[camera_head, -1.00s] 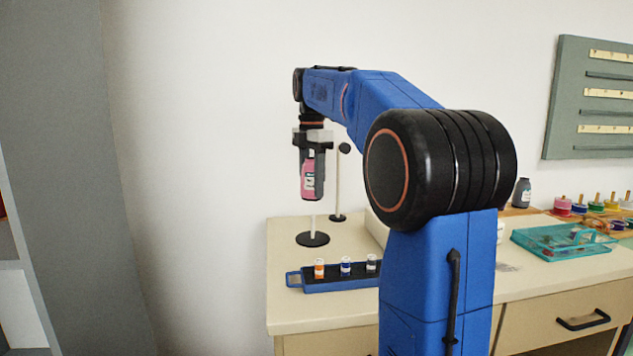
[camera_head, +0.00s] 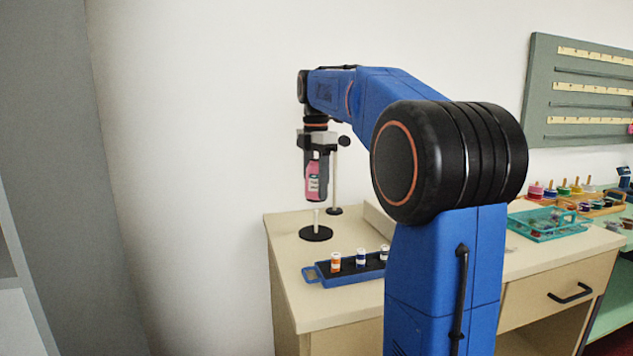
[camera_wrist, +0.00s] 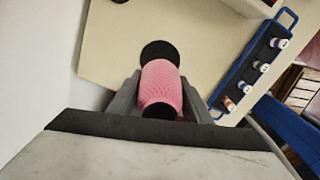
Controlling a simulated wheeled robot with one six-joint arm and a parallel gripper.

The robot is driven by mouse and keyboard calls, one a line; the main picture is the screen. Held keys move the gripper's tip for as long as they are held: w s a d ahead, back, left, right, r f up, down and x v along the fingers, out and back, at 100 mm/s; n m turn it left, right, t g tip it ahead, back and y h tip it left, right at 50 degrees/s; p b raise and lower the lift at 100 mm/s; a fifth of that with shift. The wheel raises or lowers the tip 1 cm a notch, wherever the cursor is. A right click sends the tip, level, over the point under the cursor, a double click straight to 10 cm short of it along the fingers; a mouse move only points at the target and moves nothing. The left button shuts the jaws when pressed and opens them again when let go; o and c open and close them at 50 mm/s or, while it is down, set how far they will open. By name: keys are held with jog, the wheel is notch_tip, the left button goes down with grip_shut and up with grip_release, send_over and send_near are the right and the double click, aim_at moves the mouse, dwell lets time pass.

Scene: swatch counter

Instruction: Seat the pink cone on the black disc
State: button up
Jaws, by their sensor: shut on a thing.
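The pink cone (camera_head: 313,182), with a pale label on its side, is held upright between the fingers of my gripper (camera_head: 317,178). It also shows in the wrist view (camera_wrist: 161,85), where the jaws (camera_wrist: 160,100) press on it from both sides. The black disc (camera_head: 316,234) lies on the counter with a short white post (camera_head: 316,218) standing from its middle. The cone hangs above the post, apart from it, in the head view. In the wrist view the disc (camera_wrist: 158,50) shows just beyond the cone, which partly covers it and hides the post.
A thin stand (camera_head: 335,185) with a black base is behind the disc. A blue tray (camera_head: 318,278) with several small vials sits in front, to the right. A teal basket (camera_head: 543,233) is farther right. The counter (camera_head: 290,250) around the disc is clear.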

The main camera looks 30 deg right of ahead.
aim_at(316, 215)
jog(key=shift+f, duration=4.65)
jog(key=o, duration=1.2)
jog(key=shift+c, duration=0.2)
notch_tip(316, 215, up, 17)
jog(key=shift+r, duration=0.15)
